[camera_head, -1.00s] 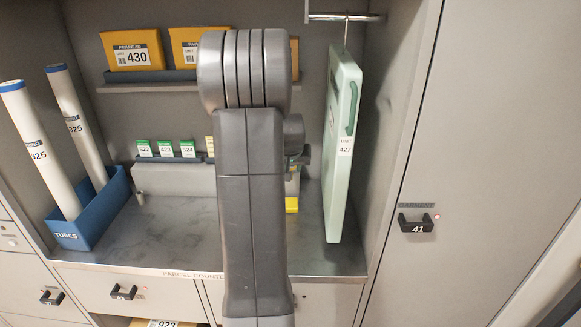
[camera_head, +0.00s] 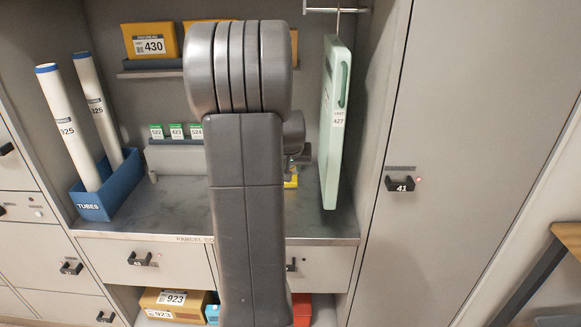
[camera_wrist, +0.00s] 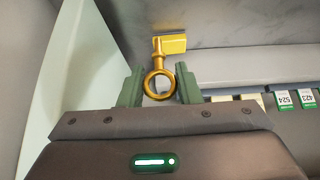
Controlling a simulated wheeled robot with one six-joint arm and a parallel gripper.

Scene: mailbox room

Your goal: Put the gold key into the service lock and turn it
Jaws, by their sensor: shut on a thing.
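The gold key (camera_wrist: 158,84) shows in the wrist view with its round bow between the green fingers of my gripper (camera_wrist: 159,90). My gripper is shut on the key. The key's shaft points away from my gripper, towards a bright yellow piece (camera_wrist: 175,44) at its far end. I cannot tell whether the key touches that piece. In the head view my own arm hides the gripper and the key. I cannot make out the service lock in either view.
A pale green panel (camera_head: 336,125) hangs from a rail just right of my arm. White tubes stand in a blue box (camera_head: 94,205) on the left of the counter (camera_head: 130,219). Small green-topped cards (camera_head: 176,132) and yellow parcels (camera_head: 150,41) are behind. Door 41 (camera_head: 440,120) is at right.

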